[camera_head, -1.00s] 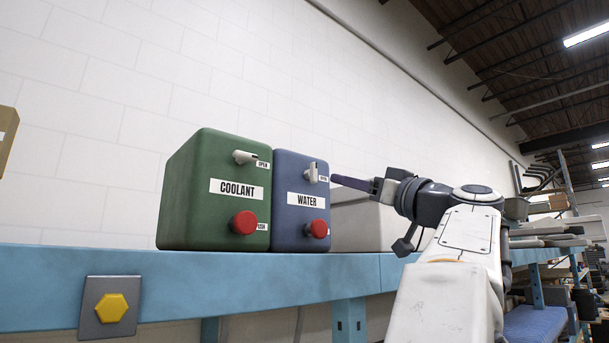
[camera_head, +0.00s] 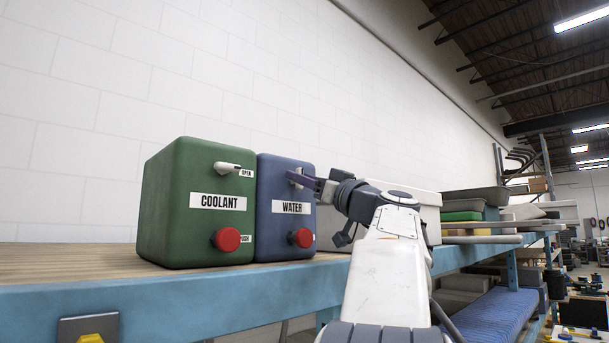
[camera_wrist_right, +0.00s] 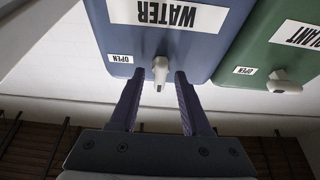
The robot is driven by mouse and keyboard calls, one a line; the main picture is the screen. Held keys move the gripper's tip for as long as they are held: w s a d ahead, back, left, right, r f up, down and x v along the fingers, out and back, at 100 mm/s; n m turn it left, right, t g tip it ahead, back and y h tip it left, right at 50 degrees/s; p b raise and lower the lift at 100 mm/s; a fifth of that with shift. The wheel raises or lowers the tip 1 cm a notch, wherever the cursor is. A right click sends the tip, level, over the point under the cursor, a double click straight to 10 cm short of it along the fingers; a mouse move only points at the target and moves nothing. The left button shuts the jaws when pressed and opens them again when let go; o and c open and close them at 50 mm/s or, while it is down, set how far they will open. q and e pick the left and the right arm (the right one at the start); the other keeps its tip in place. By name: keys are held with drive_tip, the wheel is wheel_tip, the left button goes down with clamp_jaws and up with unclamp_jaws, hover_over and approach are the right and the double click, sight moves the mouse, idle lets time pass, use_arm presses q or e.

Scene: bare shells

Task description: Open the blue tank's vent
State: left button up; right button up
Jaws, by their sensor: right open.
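The blue tank (camera_head: 272,222), labelled WATER, stands on the bench right of a green tank. It has a pale vent lever (camera_wrist_right: 160,72) near its top with an OPEN label (camera_wrist_right: 120,58) beside it, and a red knob (camera_head: 302,238) lower down. My right gripper (camera_head: 292,176) is at the lever from the right, its fingers partly hiding it in the head view. In the wrist view, which is upside down, its open fingers (camera_wrist_right: 154,77) straddle the lever, with gaps on both sides. My left gripper is not in view.
The green COOLANT tank (camera_head: 165,205) stands close on the left with its own lever (camera_head: 228,167) and red knob (camera_head: 227,239). A pale bin (camera_head: 420,205) is behind my right arm. The bench top (camera_head: 60,262) is clear at left.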

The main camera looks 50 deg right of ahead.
clamp_jaws()
drive_tip(key=shift+m+g+h+p, duration=0.5)
drive_tip(key=shift+m+g+h, duration=0.6)
drive_tip(key=shift+m, duration=2.65)
drive_tip(key=shift+m+g+h+p, duration=0.45)
drive_tip(key=shift+m+g+h, duration=0.65)
drive_tip(key=shift+m, duration=2.6)
drive_tip(key=shift+m+g+h+p, duration=0.5)
drive_tip(key=shift+m+g+h, duration=0.55)
drive_tip(key=shift+m, duration=2.7)
